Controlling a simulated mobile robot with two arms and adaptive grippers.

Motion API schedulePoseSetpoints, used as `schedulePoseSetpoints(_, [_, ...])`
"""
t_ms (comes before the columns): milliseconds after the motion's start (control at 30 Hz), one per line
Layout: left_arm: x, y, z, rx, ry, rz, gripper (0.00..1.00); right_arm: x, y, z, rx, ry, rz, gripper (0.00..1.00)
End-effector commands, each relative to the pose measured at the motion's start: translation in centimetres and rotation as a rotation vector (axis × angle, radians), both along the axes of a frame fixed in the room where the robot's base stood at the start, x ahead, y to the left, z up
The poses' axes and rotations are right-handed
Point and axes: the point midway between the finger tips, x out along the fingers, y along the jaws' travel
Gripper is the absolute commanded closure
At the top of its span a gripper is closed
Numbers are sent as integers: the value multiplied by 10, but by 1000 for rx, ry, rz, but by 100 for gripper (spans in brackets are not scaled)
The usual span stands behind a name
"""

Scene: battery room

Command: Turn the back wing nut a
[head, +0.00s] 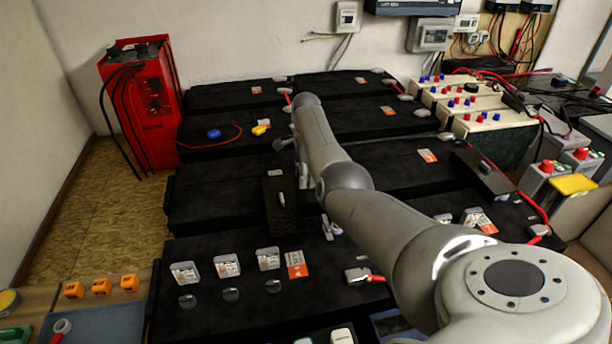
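No wing nut can be made out clearly in the head view; several small metallic terminal fittings show on the black batteries (225,185). One fitting (358,275) lies at the front right of the near battery. My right arm reaches from the lower right across the batteries, hiding part of them. The small grey end of my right gripper (283,145) shows beside the arm, near the middle rows. Its fingers are mostly hidden, so whether it is open or touches anything cannot be told. My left gripper is not in view.
A red cabinet (152,120) with black cables stands at the back left. Beige boxes with red and blue terminals (470,115) stand at the right. Several small orange blocks (101,286) lie at the lower left. The wooden floor (100,215) at left is clear.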

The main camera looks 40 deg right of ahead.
Motion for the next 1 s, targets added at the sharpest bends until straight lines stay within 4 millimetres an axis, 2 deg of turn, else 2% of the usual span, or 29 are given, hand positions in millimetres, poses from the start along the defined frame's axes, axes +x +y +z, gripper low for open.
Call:
schedulePoseSetpoints(133, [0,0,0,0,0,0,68,0,0,0,0,0,0,68])
schedulePoseSetpoints(400, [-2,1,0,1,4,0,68,0,0,0,0,0,0,100])
schedulePoseSetpoints(767, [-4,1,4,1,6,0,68,-1,0,2,0,1,30,100])
schedulePoseSetpoints(1000, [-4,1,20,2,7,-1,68,-3,0,4,-2,3,154,100])
